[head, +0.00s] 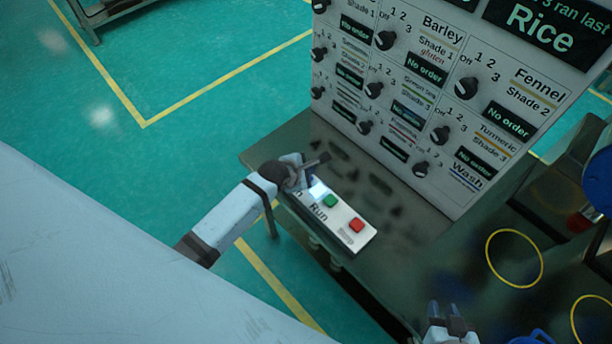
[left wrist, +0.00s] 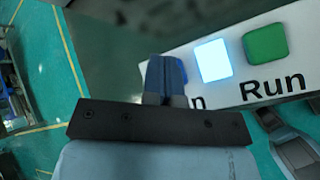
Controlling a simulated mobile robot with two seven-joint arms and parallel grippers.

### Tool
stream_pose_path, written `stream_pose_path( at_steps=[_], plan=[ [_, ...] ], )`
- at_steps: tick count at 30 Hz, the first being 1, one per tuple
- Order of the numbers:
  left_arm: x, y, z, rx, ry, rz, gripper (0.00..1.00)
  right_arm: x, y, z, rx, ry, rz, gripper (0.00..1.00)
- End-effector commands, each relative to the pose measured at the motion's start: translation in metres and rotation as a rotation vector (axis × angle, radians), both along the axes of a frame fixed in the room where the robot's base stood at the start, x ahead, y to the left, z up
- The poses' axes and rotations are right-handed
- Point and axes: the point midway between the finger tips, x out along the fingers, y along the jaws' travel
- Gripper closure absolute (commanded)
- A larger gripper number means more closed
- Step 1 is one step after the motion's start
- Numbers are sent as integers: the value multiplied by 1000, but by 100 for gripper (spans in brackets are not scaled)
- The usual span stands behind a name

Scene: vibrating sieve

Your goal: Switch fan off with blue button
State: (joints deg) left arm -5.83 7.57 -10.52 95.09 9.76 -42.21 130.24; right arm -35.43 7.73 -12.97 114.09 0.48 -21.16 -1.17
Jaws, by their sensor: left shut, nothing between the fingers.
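A white button box (head: 348,237) lies on the grey metal ledge. It carries a glowing pale-blue square button (head: 317,190), a green button (head: 330,201) labelled Run and a red button (head: 356,225). The glowing button also shows in the left wrist view (left wrist: 213,61), left of the green one (left wrist: 266,45). My left gripper (head: 307,176) is shut and empty over the box's left end. Its bluish tips (left wrist: 166,72) are just left of the glowing button. I cannot tell whether they touch the box. They hide part of the label. My right gripper (head: 446,312) is at the bottom edge, away from the box.
A tall panel (head: 430,110) with black knobs and order displays stands behind the box. The ledge (head: 420,225) is clear between them. Yellow rings (head: 514,258) mark the dark surface at right. Green floor with yellow lines is open at left.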

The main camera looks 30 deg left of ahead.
Motion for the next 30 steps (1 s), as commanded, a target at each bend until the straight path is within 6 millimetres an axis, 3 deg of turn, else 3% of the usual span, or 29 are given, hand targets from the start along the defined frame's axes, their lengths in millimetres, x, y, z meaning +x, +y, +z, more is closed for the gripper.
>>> stream_pose_path(
  at_steps=[30],
  plan=[
    [0,0,-9,0,0,0,100,-1,0,1,-1,4,0,69]
  ],
)
